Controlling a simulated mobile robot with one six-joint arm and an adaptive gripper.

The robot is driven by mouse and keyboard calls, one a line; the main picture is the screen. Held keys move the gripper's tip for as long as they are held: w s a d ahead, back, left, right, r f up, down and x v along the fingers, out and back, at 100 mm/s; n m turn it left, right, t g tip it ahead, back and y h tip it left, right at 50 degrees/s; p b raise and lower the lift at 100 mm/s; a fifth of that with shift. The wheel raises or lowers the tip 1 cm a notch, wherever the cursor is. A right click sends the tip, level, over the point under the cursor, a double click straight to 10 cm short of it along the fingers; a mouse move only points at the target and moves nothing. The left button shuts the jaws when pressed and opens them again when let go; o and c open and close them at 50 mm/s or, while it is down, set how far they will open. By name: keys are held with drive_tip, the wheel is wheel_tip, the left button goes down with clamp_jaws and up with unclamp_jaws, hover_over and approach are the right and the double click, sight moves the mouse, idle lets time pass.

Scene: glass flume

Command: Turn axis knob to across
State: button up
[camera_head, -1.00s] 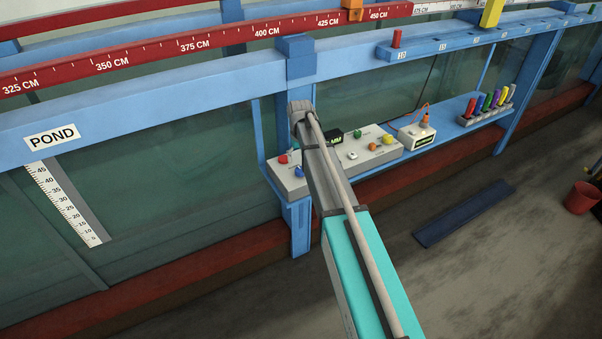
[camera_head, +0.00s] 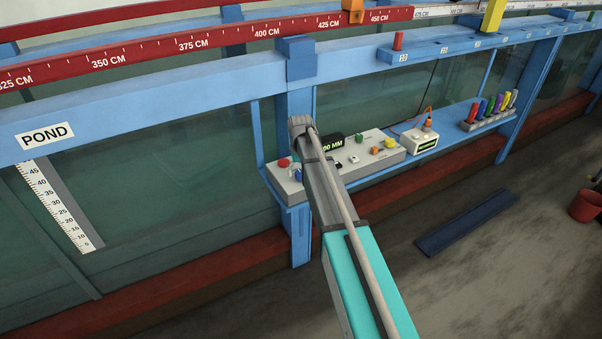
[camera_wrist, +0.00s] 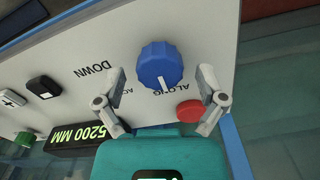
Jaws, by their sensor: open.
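The axis knob (camera_wrist: 160,62) is blue and ridged, on a pale control panel (camera_wrist: 205,40). Its white mark points down in the wrist view, towards the printed word ALONG. A second word beside it, starting with A, is partly hidden by a finger. My gripper (camera_wrist: 161,75) is open, with one finger to each side of the knob, and I see no contact. In the head view the knob (camera_head: 298,175) shows small beside my arm, and the gripper cannot be made out.
A red button (camera_wrist: 190,110) sits close to the right finger. A lit display (camera_wrist: 85,137) reads 5200 MM. The panel also carries a black switch (camera_wrist: 44,88) and a green button (camera_wrist: 25,139). A grey box (camera_head: 418,138) and a rack of coloured pens (camera_head: 487,120) stand farther along the shelf.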

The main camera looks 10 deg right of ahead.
drive_tip(key=c, duration=1.1)
drive_tip(key=shift+c, duration=0.2)
drive_tip(key=shift+m, duration=0.3)
drive_tip(key=m, duration=0.4)
drive_tip(key=shift+m, duration=2.2)
drive_tip(key=o, duration=1.1)
